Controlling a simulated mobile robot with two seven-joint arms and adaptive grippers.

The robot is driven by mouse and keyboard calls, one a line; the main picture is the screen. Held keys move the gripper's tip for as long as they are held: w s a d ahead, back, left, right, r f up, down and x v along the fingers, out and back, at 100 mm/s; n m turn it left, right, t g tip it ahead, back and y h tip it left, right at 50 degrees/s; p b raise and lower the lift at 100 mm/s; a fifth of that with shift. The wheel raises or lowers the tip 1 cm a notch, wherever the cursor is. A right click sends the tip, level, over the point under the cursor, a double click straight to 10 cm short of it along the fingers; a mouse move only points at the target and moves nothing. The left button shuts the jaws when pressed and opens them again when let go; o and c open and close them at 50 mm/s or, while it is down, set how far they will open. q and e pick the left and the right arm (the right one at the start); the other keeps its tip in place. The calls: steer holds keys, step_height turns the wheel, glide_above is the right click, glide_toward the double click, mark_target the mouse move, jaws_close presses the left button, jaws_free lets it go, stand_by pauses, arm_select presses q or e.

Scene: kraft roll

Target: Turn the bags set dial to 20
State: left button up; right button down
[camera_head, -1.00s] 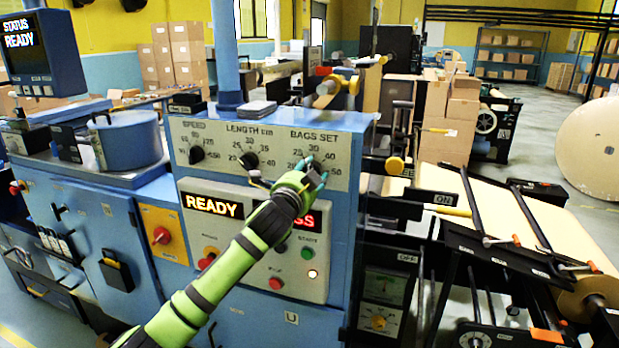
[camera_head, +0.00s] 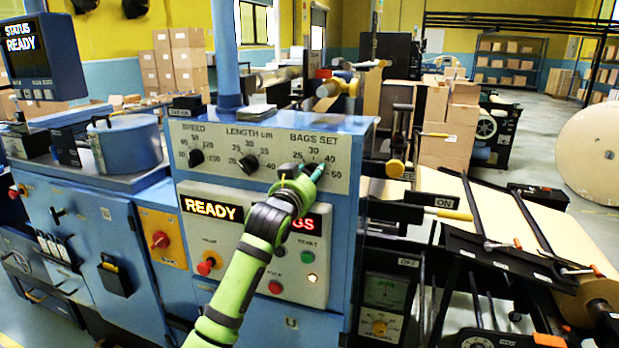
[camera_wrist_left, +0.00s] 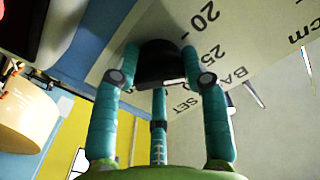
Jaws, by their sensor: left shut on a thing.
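The bags set dial sits at the right end of the blue machine's grey panel (camera_head: 262,140), under the label BAGS SET. My left gripper (camera_head: 312,172) is at this dial and hides most of it in the head view. In the left wrist view the black dial knob (camera_wrist_left: 158,62) is between the teal fingers of the left gripper (camera_wrist_left: 160,85), which are shut on it. The printed 20 and 25 show beside the knob there. Its pointer is hidden, so I cannot tell its setting. My right gripper is not in view.
The speed dial (camera_head: 196,158) and length dial (camera_head: 249,164) are to the left on the same panel. Below are a READY display (camera_head: 212,208), a red button (camera_head: 275,287) and a green button (camera_head: 307,256). A yellow-knobbed lever (camera_head: 395,168) stands right of the panel.

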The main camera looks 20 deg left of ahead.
arm_select(q)
steer(key=n, duration=0.1)
steer(key=r+n, duration=0.1)
steer(key=n, duration=0.1)
steer(key=shift+n, duration=0.3)
steer(key=shift+a+n+p, duration=0.15)
steer(key=shift+n+p, duration=0.3)
steer(key=shift+n, duration=1.25)
steer(key=o, duration=1.1)
steer(key=shift+f, duration=0.15)
steer(key=shift+f, duration=0.1)
steer(key=shift+s+f, duration=0.1)
steer(key=shift+s, duration=0.45)
steer(key=s, duration=1.1)
steer(key=shift+a, duration=0.25)
